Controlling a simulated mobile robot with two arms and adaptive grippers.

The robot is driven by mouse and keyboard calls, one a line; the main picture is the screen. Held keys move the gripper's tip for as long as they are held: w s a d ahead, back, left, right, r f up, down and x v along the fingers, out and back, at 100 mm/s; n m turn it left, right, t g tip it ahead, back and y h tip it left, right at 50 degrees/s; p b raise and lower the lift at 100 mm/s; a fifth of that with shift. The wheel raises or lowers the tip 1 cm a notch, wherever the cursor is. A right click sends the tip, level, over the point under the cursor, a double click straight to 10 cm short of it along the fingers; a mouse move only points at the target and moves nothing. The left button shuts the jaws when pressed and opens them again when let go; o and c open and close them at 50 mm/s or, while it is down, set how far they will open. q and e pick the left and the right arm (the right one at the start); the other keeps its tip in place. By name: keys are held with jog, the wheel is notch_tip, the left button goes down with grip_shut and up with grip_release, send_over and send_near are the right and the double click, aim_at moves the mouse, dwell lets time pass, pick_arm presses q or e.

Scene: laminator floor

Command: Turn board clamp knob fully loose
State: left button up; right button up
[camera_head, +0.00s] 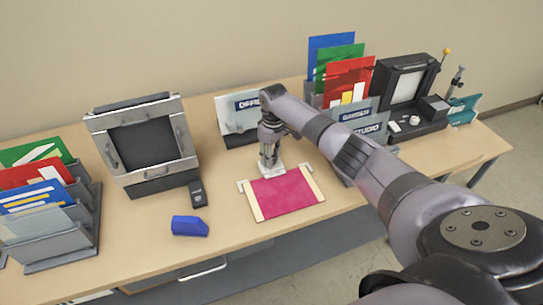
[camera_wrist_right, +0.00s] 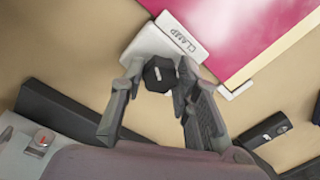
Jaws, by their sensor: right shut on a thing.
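The white clamp block (camera_head: 272,171) sits at the back edge of the pink board (camera_head: 285,195). In the right wrist view the block (camera_wrist_right: 150,44) carries a plate reading CLAMP (camera_wrist_right: 181,36). The black, faceted clamp knob (camera_wrist_right: 159,73) stands on it; in the head view my gripper hides the knob. My right gripper (camera_head: 268,165) points down over the clamp. In the wrist view its two fingers (camera_wrist_right: 157,85) lie on either side of the knob, shut on it. My left gripper is not in view.
A black-and-silver framed press (camera_head: 145,145) stands left, with a small black device (camera_head: 197,193) and a blue block (camera_head: 189,226) nearby. File racks hold colored folders at far left (camera_head: 50,245) and behind my right arm.

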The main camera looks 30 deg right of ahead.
jog(key=n, duration=0.6)
jog(key=shift+w+n, duration=0.15)
jog(key=shift+n, duration=0.15)
jog(key=shift+r, duration=0.1)
dwell(0.4)
jog(key=o, duration=1.2)
jog(key=shift+b, duration=0.3)
jog(key=shift+r, duration=0.1)
jog(key=r, duration=1.1)
jog(key=shift+w+d+r, duration=0.15)
jog(key=shift+d+r, duration=0.05)
jog(key=shift+r, duration=0.15)
jog(key=shift+f, duration=0.1)
